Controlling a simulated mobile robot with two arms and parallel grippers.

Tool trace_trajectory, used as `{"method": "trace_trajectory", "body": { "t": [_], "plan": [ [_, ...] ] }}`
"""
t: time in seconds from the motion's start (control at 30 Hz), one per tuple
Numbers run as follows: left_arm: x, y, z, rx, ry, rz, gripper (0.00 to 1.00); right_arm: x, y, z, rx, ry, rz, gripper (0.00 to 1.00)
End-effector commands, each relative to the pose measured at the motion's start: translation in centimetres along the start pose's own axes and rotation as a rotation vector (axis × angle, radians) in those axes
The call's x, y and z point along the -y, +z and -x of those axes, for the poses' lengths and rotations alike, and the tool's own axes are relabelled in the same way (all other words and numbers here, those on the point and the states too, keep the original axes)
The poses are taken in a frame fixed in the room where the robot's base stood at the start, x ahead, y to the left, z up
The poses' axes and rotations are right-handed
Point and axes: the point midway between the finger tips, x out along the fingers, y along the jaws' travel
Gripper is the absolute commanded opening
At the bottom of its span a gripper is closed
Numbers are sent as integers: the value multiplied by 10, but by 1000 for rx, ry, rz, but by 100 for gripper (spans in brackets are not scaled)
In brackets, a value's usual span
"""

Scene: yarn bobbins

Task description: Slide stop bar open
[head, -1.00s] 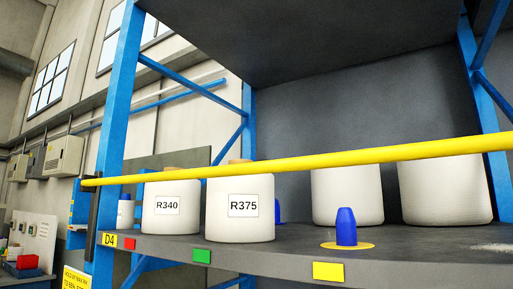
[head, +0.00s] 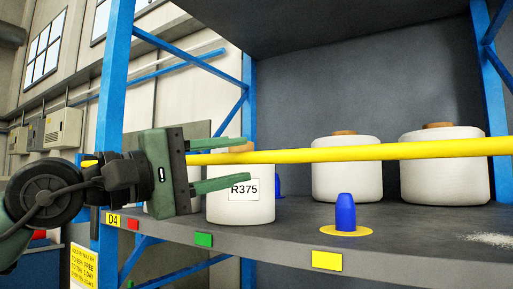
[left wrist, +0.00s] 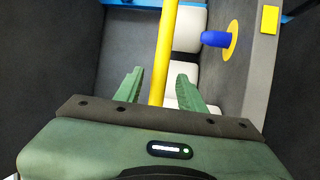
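The yellow stop bar (head: 400,151) runs across the front of the shelf, in front of the white bobbins. Its left end shows as a small yellow piece (head: 88,163) by the blue post; my arm hides the stretch between. My left gripper (head: 252,160) is open, its green fingers pointing right, at the bar's left part in front of bobbin R375 (head: 240,207). In the left wrist view the bar (left wrist: 165,50) runs between the spread fingers (left wrist: 160,72), and neither finger is clearly pressed on it. My right gripper is not in view.
A blue cone (head: 345,213) stands on a yellow disc on the grey shelf (head: 400,235). Two white bobbins (head: 346,180) (head: 445,178) stand behind the bar at right. A blue post (head: 113,80) rises beside my left arm. Bobbin R340 is mostly hidden behind my gripper.

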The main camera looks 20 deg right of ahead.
Motion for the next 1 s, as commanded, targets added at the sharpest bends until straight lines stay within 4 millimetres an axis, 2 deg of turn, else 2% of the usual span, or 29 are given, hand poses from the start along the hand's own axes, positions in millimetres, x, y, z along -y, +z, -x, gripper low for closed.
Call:
{"method": "trace_trajectory", "body": {
  "t": [0.03, 0.3, 0.63, 0.67, 0.8, 1.0],
  "plan": [
    [-6, 0, -11, 2, 1, 2, 40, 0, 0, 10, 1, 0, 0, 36],
    [-3, 0, -44, 1, 2, 4, 40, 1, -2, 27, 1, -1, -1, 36],
    [-1, 0, -48, 1, 4, 5, 40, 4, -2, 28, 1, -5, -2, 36],
    [-1, 0, -48, 1, 4, 5, 37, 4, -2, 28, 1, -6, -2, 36],
    [-1, 0, -48, 1, 4, 5, 0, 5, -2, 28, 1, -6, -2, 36],
    [-1, 0, -48, 1, 4, 5, 0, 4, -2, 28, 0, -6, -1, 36]
  ]
}}
